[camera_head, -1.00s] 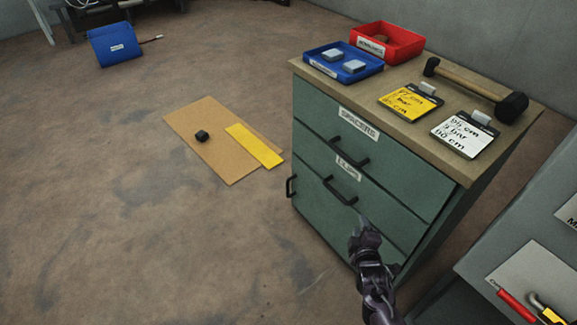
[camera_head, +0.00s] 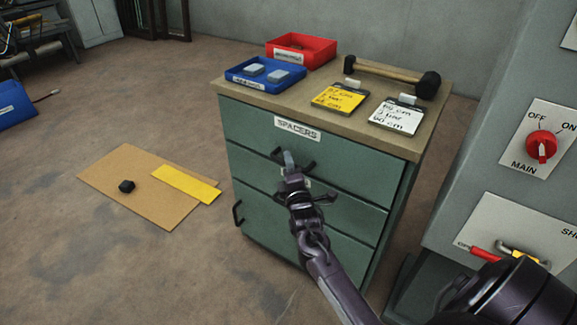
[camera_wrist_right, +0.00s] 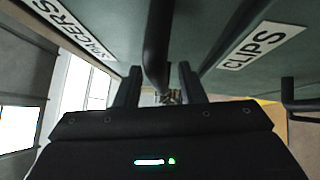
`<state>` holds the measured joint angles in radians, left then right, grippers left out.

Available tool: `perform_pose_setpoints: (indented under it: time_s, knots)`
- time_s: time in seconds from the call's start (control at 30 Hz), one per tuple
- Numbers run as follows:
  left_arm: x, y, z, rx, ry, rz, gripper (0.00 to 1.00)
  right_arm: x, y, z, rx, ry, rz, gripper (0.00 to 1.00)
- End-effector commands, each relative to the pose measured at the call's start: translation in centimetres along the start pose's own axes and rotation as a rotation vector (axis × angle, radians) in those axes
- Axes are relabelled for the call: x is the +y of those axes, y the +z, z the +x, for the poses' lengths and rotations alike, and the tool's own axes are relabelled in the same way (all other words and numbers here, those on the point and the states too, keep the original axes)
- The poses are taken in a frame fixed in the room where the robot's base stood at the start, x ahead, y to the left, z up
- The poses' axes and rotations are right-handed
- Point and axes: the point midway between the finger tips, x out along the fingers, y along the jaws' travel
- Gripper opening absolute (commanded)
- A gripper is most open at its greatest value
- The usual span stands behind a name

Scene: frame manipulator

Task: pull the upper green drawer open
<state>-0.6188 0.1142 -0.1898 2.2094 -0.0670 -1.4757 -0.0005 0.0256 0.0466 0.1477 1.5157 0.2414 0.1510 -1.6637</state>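The upper green drawer (camera_head: 245,126), labelled SPACERS, is shut, flush with the cabinet front in the head view. Its black bar handle (camera_head: 309,162) is partly hidden by my right gripper (camera_head: 290,162). In the right wrist view, the handle (camera_wrist_right: 157,45) stands between the two fingers of the right gripper (camera_wrist_right: 158,82), with gaps at the sides. The fingers look open around the handle, not closed on it. The CLIPS label (camera_wrist_right: 262,46) of the drawer below lies to the right there. My left gripper is not in view.
On the cabinet top are a blue tray (camera_head: 240,82), a red tray (camera_head: 325,44), a mallet (camera_head: 385,72) and two clipboards. A grey panel with a red switch (camera_head: 541,146) stands close on the right. The floor in front-left is open, with cardboard (camera_head: 150,205) lying there.

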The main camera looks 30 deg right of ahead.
Motion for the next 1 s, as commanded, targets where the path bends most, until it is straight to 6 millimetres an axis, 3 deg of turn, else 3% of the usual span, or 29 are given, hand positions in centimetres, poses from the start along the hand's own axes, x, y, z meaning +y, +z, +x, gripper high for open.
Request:
perform_pose_setpoints:
  time_s: [0.27,0.57,1.0]
  knots:
    - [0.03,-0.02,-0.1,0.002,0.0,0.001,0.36,0.0,0.0,0.29,0.001,0.0,0.0,0.36]
    - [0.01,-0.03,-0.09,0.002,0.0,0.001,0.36,-0.01,-0.02,0.27,0.001,0.0,0.0,0.0]
    - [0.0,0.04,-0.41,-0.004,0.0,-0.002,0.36,0.05,-0.14,0.17,0.003,-0.001,0.0,0.0]
